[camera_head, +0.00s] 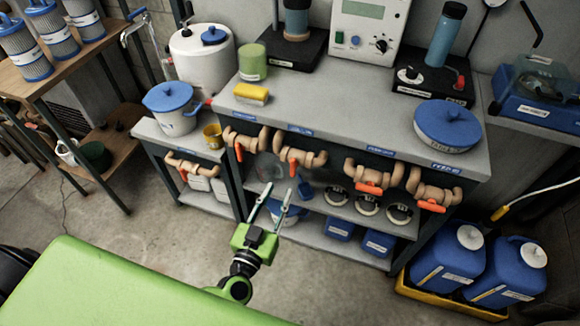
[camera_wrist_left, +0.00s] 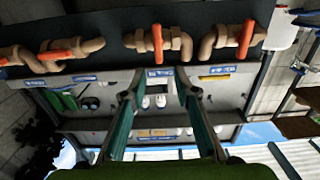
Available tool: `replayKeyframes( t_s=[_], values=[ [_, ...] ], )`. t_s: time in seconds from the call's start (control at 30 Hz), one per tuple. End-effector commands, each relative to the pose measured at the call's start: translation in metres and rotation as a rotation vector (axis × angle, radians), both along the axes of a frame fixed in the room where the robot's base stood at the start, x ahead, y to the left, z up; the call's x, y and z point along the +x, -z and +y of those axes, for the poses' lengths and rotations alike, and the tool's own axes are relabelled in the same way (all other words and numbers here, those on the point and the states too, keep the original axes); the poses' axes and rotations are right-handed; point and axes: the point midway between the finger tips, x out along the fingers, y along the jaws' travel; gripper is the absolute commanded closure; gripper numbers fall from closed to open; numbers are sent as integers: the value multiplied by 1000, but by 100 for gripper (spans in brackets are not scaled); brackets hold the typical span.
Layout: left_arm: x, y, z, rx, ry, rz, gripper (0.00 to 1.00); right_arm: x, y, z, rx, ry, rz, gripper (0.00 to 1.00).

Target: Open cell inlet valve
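Several tan pipe valves with orange handles line the front edge of the grey bench in the head view. The two left ones, the far-left valve (camera_head: 245,141) and the middle-left valve (camera_head: 306,158), have handles pointing down, across their pipes. The two right ones, the middle-right valve (camera_head: 378,178) and the far-right valve (camera_head: 436,190), have handles lying along their pipes. I cannot read which label names the cell inlet. My left gripper (camera_head: 279,189) is open and empty, below and in front of the middle-left valve, which also shows in the wrist view (camera_wrist_left: 172,41). My right gripper is not in view.
A lower side table (camera_head: 150,130) on the left carries another valve (camera_head: 197,165). Blue canisters (camera_head: 447,262) stand in a yellow tray at the right. The bench shelf holds blue boxes (camera_head: 340,229) and round fittings. The floor before the bench is clear.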

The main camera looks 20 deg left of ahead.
Motion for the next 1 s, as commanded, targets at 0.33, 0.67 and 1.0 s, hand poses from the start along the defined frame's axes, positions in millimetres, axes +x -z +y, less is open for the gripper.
replayKeyframes(
  t_s=[0.33, 0.67, 1.0],
  values=[
    [74, -1, -3, -1, 2, -3, 72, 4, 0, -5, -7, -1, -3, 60],
    [99, 0, -4, 0, 1, 0, 72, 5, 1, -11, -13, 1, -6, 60],
    [99, 0, -4, -1, 1, 0, 98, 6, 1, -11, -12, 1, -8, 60]
  ],
)
